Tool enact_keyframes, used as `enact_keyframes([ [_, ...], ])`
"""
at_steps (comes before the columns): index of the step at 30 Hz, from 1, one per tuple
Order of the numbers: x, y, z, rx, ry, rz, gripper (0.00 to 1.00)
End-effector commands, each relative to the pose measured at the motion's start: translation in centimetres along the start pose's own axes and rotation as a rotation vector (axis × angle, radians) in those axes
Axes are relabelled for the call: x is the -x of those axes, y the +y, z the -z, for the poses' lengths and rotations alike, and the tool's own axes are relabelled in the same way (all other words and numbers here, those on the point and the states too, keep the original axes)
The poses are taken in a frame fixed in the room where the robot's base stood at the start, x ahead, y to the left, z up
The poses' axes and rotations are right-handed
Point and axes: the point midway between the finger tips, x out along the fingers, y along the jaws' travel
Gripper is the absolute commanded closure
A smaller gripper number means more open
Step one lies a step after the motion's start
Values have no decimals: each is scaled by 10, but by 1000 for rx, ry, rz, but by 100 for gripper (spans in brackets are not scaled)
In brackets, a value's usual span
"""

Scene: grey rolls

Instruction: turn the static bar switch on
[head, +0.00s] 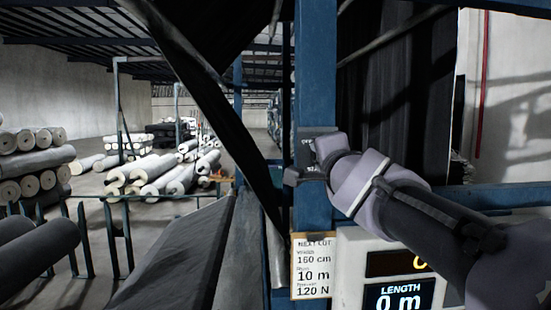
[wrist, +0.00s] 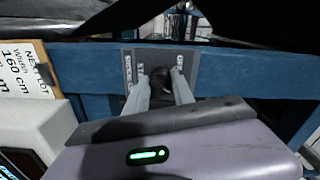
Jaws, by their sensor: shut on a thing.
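The static bar switch is a dark grey plate (wrist: 130,62) with pale lettering, fixed to a blue post (head: 317,60). In the wrist view a black knob (wrist: 160,84) sits at the middle of the plate. My gripper (wrist: 163,78) has one grey finger on each side of the knob and is shut on it. The lettering is partly covered by the fingers, and I cannot tell the knob's setting. In the head view the plate (head: 307,137) shows only in part behind my gripper (head: 312,170), which reaches in from the right.
A lot card (head: 312,265) and a white panel (head: 350,250) with a length display (head: 398,297) reading 0 m are below the switch. Dark fabric (head: 395,95) hangs behind the post. Rolls (head: 165,175) lie on the floor at the left.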

Motion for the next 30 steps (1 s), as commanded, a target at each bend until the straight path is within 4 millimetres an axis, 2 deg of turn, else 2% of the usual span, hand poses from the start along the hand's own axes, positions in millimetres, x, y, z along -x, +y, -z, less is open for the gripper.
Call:
enact_keyframes([
  [13, 0, -1, 0, -236, 0, 1, 100],
  [30, 0, -2, 0, -282, 1, 3, 100],
])
